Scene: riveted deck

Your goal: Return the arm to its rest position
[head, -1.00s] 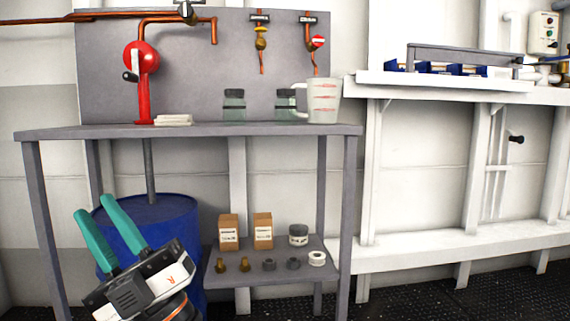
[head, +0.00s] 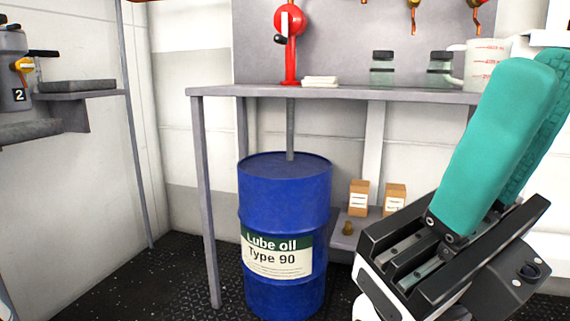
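My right gripper (head: 545,75) is large and close at the right of the head view. Its two teal fingers point up and to the right. The near finger covers part of the far one, whose ribbed inner face shows beyond it. The fingers stand apart and I see nothing held between them. The gripper's black and white body is at the lower right, in front of the bench's right part. My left gripper is not in view.
A grey bench (head: 340,93) carries a red hand pump (head: 290,40), glass jars (head: 382,68) and a measuring jug (head: 484,65). A blue oil drum (head: 284,215) stands under it. Small boxes (head: 359,198) sit on a lower shelf. A wall shelf (head: 75,88) is at left. Dark floor is clear lower left.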

